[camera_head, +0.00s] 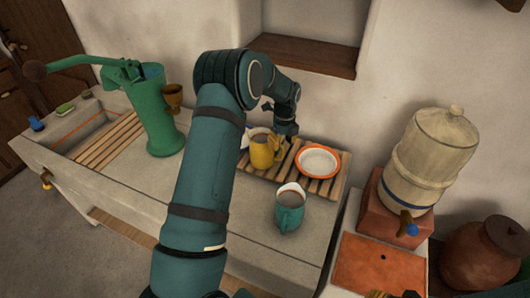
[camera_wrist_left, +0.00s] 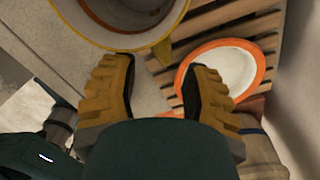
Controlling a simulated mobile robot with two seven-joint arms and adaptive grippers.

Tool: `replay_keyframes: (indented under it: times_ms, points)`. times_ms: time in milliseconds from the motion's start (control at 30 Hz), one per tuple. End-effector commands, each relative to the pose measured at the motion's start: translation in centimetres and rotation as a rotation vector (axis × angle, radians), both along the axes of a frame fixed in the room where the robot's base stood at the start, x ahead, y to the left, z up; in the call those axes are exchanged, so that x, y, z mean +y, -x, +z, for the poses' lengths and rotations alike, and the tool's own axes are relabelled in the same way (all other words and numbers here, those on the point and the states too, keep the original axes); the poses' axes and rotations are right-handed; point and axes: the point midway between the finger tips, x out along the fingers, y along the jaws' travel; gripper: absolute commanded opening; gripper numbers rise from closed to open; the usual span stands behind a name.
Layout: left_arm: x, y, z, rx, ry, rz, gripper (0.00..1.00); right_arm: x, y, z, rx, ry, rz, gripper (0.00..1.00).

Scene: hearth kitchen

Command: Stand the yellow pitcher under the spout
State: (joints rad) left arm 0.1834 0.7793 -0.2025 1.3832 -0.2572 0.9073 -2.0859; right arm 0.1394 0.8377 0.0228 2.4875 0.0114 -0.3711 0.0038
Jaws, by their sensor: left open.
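The yellow pitcher (camera_head: 262,152) stands upright on the slatted wooden rack (camera_head: 240,172). In the left wrist view the rim of the yellow pitcher (camera_wrist_left: 158,38) fills the top, with its handle between and ahead of the fingertips. My left gripper (camera_head: 283,136) is open beside the pitcher's handle side; the wrist view shows its two yellow fingers (camera_wrist_left: 160,78) apart with nothing held. What may be my right gripper's tips (camera_head: 392,294) shows at the bottom edge, mostly cut off.
A white plate with orange rim (camera_head: 318,161) lies on the rack, right of the pitcher. A teal mug (camera_head: 289,212) stands in front. A ceramic dispenser (camera_head: 432,160) with a blue-handled tap (camera_head: 408,225) stands right, above an orange tile (camera_head: 372,262). The counter's front middle is clear.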

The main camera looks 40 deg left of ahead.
Motion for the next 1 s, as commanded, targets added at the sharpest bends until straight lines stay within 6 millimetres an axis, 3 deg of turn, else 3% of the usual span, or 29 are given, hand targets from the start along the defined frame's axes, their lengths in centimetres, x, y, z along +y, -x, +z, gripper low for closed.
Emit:
replay_keyframes:
  times_ms: [167, 433, 767, 800, 900, 933, 1000]
  points:
    - [0.0, -0.1, -1.3, 0.003, 0.0, 0.0, 0.47, 0.0, 0.0, 0.0, 0.0, 0.0, 0.0, 0.47]
    - [0.0, -0.7, -4.9, 0.002, 0.0, 0.0, 0.47, 0.0, 0.0, 0.2, 0.0, 0.0, 0.0, 0.47]
    - [0.0, -0.7, -5.5, 0.0, 0.0, 0.001, 0.47, 0.0, 0.0, 0.2, 0.0, 0.0, 0.0, 0.47]
    - [0.0, -0.7, -5.5, 0.0, 0.0, 0.001, 0.43, 0.0, 0.0, 0.2, 0.0, 0.0, 0.0, 0.47]
    - [0.0, -0.7, -5.5, 0.0, 0.0, 0.001, 0.08, 0.0, 0.0, 0.2, 0.0, 0.0, 0.0, 0.47]
    - [0.0, -0.7, -5.5, 0.0, 0.0, 0.001, 0.0, 0.0, 0.0, 0.2, 0.0, 0.0, 0.0, 0.47]
    - [0.0, -0.7, -5.5, 0.0, 0.0, 0.001, 0.0, 0.0, 0.0, 0.2, 0.0, 0.0, 0.0, 0.47]
